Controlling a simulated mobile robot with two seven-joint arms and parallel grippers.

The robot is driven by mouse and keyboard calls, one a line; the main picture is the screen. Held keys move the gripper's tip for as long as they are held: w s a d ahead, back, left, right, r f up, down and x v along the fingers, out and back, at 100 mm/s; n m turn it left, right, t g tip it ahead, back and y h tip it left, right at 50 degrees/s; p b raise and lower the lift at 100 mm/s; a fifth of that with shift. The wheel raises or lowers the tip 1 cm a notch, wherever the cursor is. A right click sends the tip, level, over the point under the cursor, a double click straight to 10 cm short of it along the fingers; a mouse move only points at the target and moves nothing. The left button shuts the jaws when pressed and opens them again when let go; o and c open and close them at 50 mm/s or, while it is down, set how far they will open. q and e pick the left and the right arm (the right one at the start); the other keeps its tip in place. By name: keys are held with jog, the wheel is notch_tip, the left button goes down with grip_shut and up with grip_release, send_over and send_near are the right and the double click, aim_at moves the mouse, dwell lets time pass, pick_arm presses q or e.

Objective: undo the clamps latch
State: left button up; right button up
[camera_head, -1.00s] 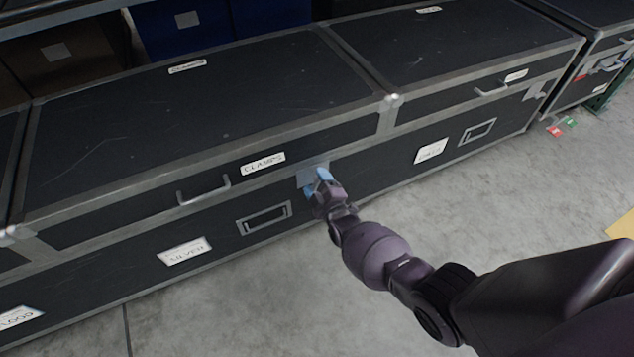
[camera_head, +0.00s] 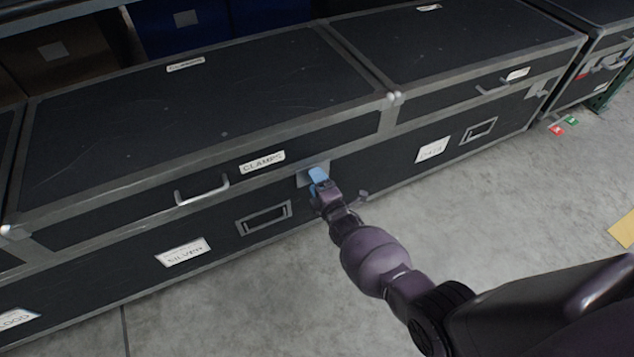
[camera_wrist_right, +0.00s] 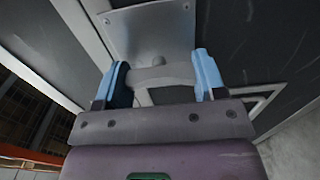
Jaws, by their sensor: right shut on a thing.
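The black case labelled CLAMPS (camera_head: 262,162) stands in the middle of the head view with its lid down. Its latch is a grey metal plate (camera_head: 311,175) on the front, right of the label; the plate also shows in the wrist view (camera_wrist_right: 150,30). My right gripper (camera_head: 317,177) is at this latch. In the wrist view its two blue fingers (camera_wrist_right: 162,82) stand on either side of a grey latch piece (camera_wrist_right: 165,73) below the plate and are shut on it. The gripper hides part of the latch in the head view. My left gripper is not in view.
A lid handle (camera_head: 202,190) and a recessed handle (camera_head: 265,218) are on the case front. Another black case (camera_head: 460,50) adjoins at right. Blue bins (camera_head: 185,28) and a brown box (camera_head: 60,55) stand behind. The grey floor (camera_head: 250,310) in front is mostly clear.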

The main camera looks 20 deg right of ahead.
aim_at(311, 142)
jog(key=shift+f, duration=0.1)
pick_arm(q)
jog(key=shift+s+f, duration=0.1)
pick_arm(e)
jog(key=o, duration=0.9)
